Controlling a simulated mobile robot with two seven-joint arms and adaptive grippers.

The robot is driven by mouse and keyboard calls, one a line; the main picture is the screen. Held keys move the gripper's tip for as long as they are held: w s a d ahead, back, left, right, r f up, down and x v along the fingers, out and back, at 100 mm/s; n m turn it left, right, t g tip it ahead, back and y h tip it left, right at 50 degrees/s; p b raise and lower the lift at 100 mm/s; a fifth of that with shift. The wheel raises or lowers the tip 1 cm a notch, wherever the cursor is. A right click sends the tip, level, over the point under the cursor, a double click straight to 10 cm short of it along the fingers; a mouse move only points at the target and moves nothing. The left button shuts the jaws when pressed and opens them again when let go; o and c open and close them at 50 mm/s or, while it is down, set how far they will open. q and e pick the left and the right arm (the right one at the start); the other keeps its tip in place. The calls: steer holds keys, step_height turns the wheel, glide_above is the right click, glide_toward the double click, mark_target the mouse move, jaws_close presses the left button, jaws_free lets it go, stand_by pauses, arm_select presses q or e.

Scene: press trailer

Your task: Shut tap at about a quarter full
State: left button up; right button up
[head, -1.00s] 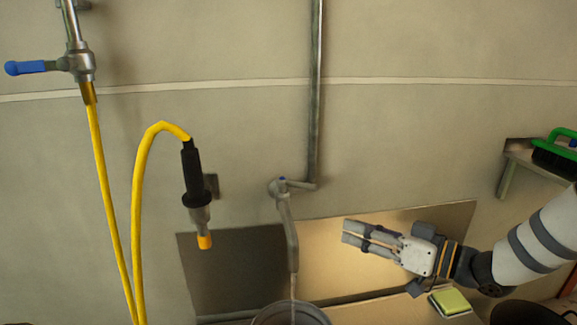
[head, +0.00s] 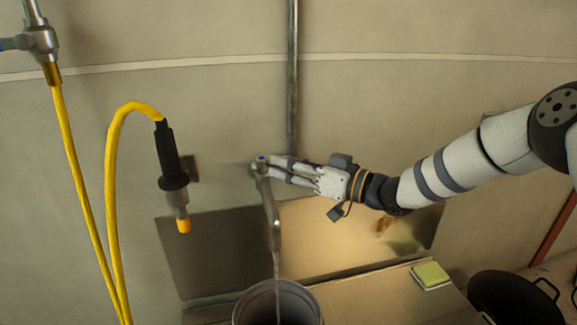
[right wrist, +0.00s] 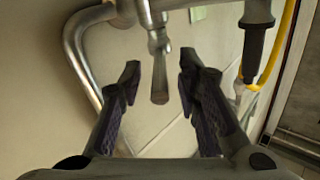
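The metal tap (head: 264,185) is on the wall, its spout pointing down. A thin water stream (head: 277,268) runs from it into a grey bucket (head: 236,312). The bucket's inside is dark, so I cannot tell the water level. My right gripper (head: 271,169) is at the top of the tap, coming from the right. In the right wrist view my right gripper (right wrist: 160,74) is open, its fingers on either side of the tap's lever (right wrist: 159,85), with gaps showing on both sides. My left gripper is out of view.
A yellow hose (head: 115,180) with a black nozzle (head: 167,150) hangs left of the tap. A vertical pipe (head: 293,80) rises behind my right gripper. A yellow-green sponge (head: 431,274) lies on the counter (head: 375,300), and a black pot (head: 500,295) stands at right.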

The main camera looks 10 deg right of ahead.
jaws_close()
